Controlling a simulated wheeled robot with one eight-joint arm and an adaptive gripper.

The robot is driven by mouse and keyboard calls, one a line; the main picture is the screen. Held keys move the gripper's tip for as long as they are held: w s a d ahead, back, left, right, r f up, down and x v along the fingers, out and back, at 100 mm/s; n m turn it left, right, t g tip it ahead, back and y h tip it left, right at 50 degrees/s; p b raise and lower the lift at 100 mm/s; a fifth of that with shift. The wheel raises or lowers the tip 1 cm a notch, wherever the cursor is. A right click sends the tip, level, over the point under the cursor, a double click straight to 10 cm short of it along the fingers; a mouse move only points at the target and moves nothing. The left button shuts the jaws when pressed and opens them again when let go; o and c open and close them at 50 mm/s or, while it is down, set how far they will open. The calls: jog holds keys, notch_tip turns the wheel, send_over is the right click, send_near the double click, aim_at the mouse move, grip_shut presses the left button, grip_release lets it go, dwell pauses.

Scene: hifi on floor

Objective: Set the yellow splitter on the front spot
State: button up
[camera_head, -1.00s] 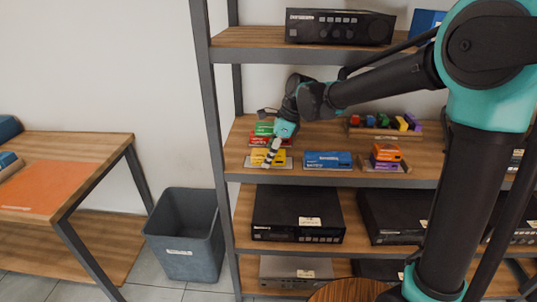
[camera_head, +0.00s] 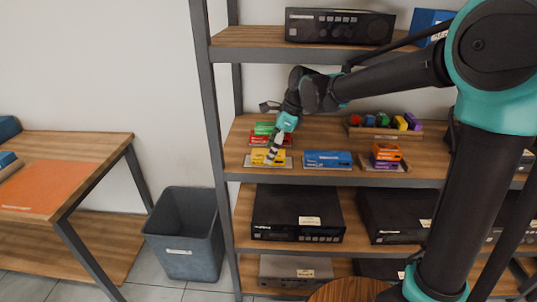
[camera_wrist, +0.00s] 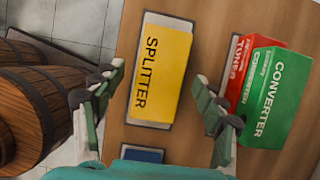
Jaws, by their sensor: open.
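The yellow splitter (camera_head: 263,158) is a box lying flat on a pale plate (camera_head: 249,163) at the front left of the middle shelf. In the wrist view the splitter (camera_wrist: 162,72), with "SPLITTER" printed on it, sits on the plate (camera_wrist: 148,123), whose edges show around it. My gripper (camera_head: 271,159) is just above the splitter in the head view and partly covers it. In the wrist view my gripper (camera_wrist: 158,84) is open, one finger on each side of the splitter, with gaps between fingers and box.
A green converter box (camera_wrist: 277,95) and a red tuner box (camera_wrist: 238,73) stand close to the right finger in the wrist view. A blue box (camera_head: 328,159) sits to the right on the shelf. Further right are an orange box (camera_head: 386,150) and a rack of small coloured boxes (camera_head: 360,131).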

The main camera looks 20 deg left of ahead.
jog(key=d+r, duration=0.2)
jog(key=r, duration=0.1)
jog(key=shift+w, duration=0.3)
jog(key=d, duration=0.3)
jog(key=w+d, duration=0.1)
jog(key=d, duration=0.3)
jog(key=w+d, duration=0.1)
jog(key=d, duration=0.2)
jog(key=shift+w+d+f, duration=0.15)
jog(key=shift+w+d, duration=0.1)
jog(key=shift+d, duration=0.15)
